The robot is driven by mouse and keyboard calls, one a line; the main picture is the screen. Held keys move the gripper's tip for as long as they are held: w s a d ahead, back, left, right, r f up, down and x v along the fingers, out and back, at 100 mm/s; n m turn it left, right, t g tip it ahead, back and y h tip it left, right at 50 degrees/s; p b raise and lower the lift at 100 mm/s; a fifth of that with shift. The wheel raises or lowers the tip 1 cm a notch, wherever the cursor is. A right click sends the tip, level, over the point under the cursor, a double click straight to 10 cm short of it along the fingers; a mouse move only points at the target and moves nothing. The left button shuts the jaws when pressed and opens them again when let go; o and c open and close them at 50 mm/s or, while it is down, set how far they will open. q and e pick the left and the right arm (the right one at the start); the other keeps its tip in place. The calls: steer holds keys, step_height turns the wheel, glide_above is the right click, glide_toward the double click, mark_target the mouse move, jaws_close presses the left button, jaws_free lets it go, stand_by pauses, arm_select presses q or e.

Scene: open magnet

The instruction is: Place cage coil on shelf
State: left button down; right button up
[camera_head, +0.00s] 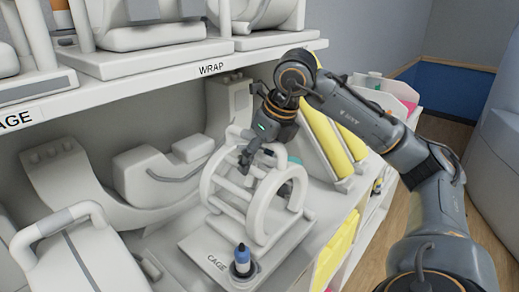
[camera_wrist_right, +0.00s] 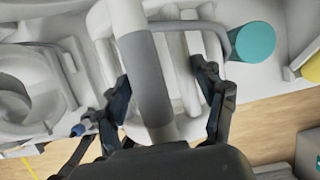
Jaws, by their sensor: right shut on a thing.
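The white cage coil (camera_head: 207,188) has round rings joined by bars and a flat base marked CAGE. It stands upright over the lower surface in the head view; I cannot tell whether its base touches it. My right gripper (camera_head: 262,160) comes down from the upper right and is shut on the coil's top bar. The right wrist view shows the grey sleeve of that bar (camera_wrist_right: 148,75) between the two dark fingers (camera_wrist_right: 166,100). The upper shelf (camera_head: 150,88) carries CAGE and WRAP labels. My left gripper is not in view.
A blue-tipped bottle-like piece (camera_head: 242,258) is at the base's front corner. White coils (camera_head: 165,175) fill the lower surface to the left. Yellow rolls (camera_head: 330,140) stand close on the right. A teal cylinder (camera_wrist_right: 252,42) shows in the wrist view.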

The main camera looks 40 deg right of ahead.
steer(key=shift+f, duration=0.5)
steer(key=o, duration=1.8)
steer(key=shift+s+a, duration=0.1)
steer(key=shift+s, duration=0.05)
